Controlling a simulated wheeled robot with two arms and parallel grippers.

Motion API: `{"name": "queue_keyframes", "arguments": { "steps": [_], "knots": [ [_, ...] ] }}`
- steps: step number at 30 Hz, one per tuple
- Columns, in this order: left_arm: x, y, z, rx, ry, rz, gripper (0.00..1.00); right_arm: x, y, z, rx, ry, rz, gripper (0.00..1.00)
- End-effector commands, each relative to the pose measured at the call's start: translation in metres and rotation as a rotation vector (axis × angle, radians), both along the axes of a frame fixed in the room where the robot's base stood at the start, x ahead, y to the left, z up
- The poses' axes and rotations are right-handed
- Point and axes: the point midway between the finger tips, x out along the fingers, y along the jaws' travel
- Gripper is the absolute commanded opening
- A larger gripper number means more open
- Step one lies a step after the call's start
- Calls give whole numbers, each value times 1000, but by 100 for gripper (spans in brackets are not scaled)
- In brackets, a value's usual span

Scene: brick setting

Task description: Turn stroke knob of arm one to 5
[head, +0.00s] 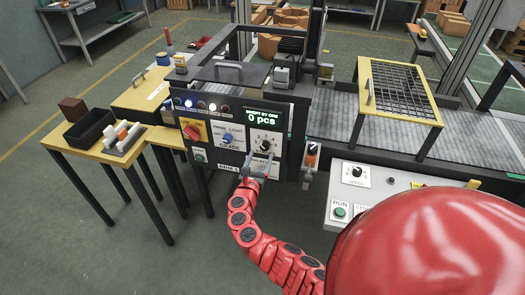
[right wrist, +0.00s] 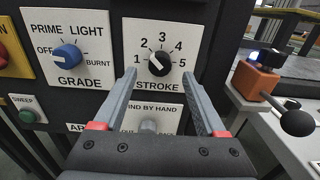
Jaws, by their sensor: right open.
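The stroke knob (right wrist: 160,64) is black and sits on a white plate marked 1 to 5, with STROKE printed below. Its white mark seems to point up and left, near 2. In the head view the knob (head: 265,146) is on the ARM 1 panel under the green display (head: 263,117), which reads 0 pcs. My right gripper (right wrist: 158,76) is open and empty, with its fingers pointing at the panel on either side of the knob, tips apart from it. In the head view the gripper (head: 257,168) is just below the knob. My left gripper is not in view.
The blue grade knob (right wrist: 67,57) is left of the stroke plate. A WIND BY HAND plate (right wrist: 150,120) with a pale knob lies below, between my fingers. An orange block with a black ball lever (right wrist: 260,85) stands right of the panel. The red knob (head: 192,132) is further left.

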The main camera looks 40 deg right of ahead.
Motion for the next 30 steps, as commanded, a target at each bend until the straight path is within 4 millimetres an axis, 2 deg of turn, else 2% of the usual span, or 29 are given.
{"name": "queue_keyframes", "arguments": {
  "steps": [3, 9, 20, 30],
  "knots": [
    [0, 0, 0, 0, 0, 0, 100, 10, -12, 1, 1, -2, -3, 74],
    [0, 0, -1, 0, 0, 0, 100, 19, -23, 0, 1, -1, -2, 74],
    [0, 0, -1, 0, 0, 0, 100, 21, -25, 0, 1, 1, 1, 74],
    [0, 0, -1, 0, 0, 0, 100, 21, -25, 0, 1, 0, 0, 14]
  ]
}}
